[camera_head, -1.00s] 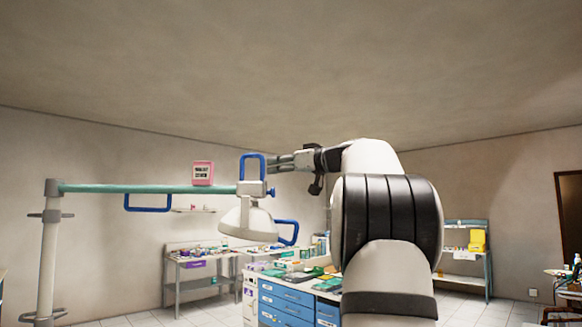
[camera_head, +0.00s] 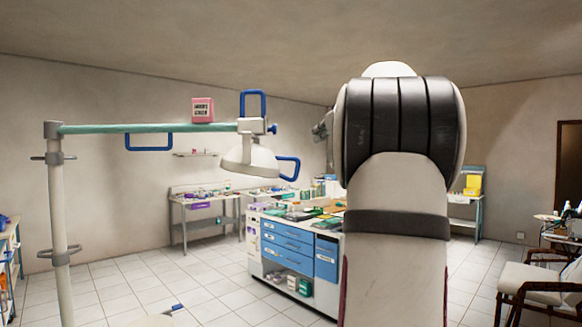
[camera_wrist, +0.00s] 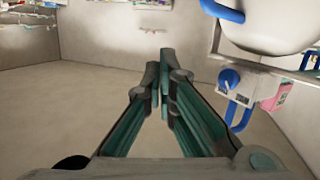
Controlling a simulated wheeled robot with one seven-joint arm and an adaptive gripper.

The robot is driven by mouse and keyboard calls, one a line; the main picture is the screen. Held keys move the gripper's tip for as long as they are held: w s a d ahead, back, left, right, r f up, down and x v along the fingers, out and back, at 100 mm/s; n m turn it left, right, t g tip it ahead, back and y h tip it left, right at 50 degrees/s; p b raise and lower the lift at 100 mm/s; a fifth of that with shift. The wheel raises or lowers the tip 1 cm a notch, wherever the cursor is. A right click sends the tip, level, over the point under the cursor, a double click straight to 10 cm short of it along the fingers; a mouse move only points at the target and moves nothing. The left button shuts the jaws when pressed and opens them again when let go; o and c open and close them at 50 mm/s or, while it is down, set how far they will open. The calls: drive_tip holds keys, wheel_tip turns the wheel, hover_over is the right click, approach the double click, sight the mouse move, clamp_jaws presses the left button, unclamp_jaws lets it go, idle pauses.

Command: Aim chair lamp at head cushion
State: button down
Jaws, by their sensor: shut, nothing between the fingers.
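The chair lamp's white shade (camera_head: 248,158) hangs below the right end of a teal horizontal arm (camera_head: 150,128). It has a blue upright handle (camera_head: 253,103), a blue side handle (camera_head: 289,168) and a blue knob. The shade's opening faces mostly down. In the wrist view, the lamp shade (camera_wrist: 275,22) is at upper right, with a blue loop handle (camera_wrist: 238,114) below it. My gripper (camera_wrist: 160,85) is shut and empty, apart from the lamp and to its left in that view. My arm hides most of the gripper in the head view. I cannot identify the head cushion.
A white post (camera_head: 61,230) holds the teal arm. A blue-drawer cabinet (camera_head: 287,245) with supplies is beyond the lamp. A white-seated chair (camera_head: 535,280) is at lower right. The tiled floor at left is mostly clear.

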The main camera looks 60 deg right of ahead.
drive_tip(key=s+d+f+n+g+h+b, duration=0.1)
drive_tip(key=s+d+f+g+h, duration=0.35)
drive_tip(key=s, duration=0.45)
drive_tip(key=s+d+f+g+h, duration=0.3)
drive_tip(key=s+d+g+h, duration=0.25)
drive_tip(key=s, duration=0.35)
drive_tip(key=w+a+f+n+t+y+b, duration=0.1)
drive_tip(key=w+a+f+n+t+y, duration=0.3)
drive_tip(key=a+n, duration=0.3)
drive_tip(key=w+a+f+n+t+y, duration=0.2)
drive_tip(key=w+a+n+t+y, duration=0.1)
drive_tip(key=w+a+n+t, duration=0.4)
drive_tip(key=w+a+f+n+t+y+b, duration=0.1)
drive_tip(key=w+a+f+n+t+y, duration=0.2)
drive_tip(key=a+n, duration=0.4)
drive_tip(key=w+d+r+p, duration=0.1)
drive_tip(key=w+d, duration=0.1)
drive_tip(key=w, duration=0.3)
drive_tip(key=w+d+r+t+y+p, duration=0.1)
drive_tip(key=w+d, duration=0.2)
drive_tip(key=w, duration=0.2)
drive_tip(key=shift+d+r+m+t+p, duration=0.15)
drive_tip(key=shift+d+m+t+p, duration=0.05)
drive_tip(key=shift+m+t+p, duration=0.15)
